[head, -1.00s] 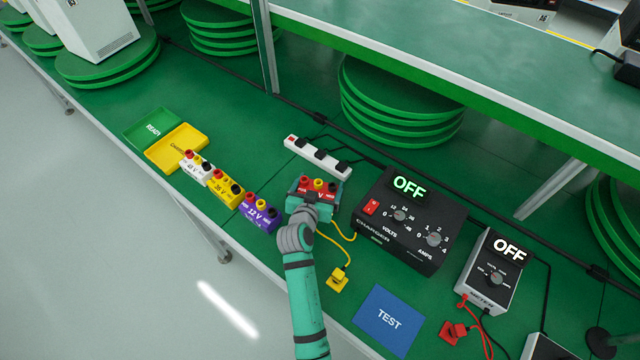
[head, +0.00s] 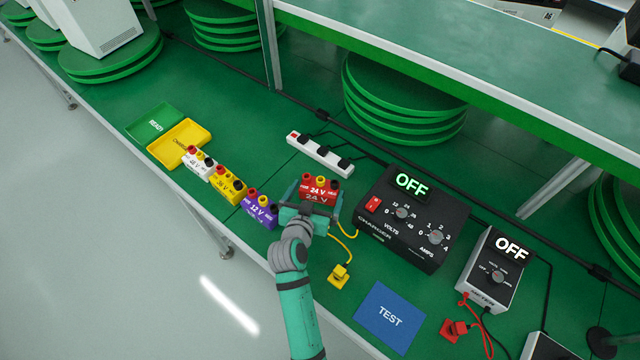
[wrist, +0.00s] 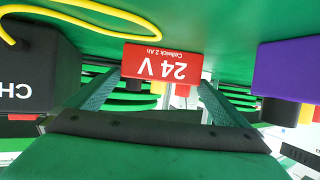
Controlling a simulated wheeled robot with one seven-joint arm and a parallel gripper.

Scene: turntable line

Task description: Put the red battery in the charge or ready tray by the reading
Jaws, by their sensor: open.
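The red battery (head: 318,190), marked 24 V, stands on the green bench at the end of a row of batteries. It also shows upside down in the wrist view (wrist: 162,66). My gripper (head: 311,205) is open, its fingers reaching to either side of the red battery, with no clear contact. The yellow tray marked as the charge tray (head: 196,131) and the green READY tray (head: 139,132) lie empty at the left. The meter (head: 490,268) and the charger (head: 407,215) both read OFF. The blue TEST mat (head: 368,317) is bare.
Purple 12 V (head: 259,209), yellow 36 V (head: 227,185) and white (head: 199,163) batteries stand left of my gripper. A yellow plug (head: 339,276) and a red plug (head: 453,330) lie on the bench with cables. A power strip (head: 320,155) is behind.

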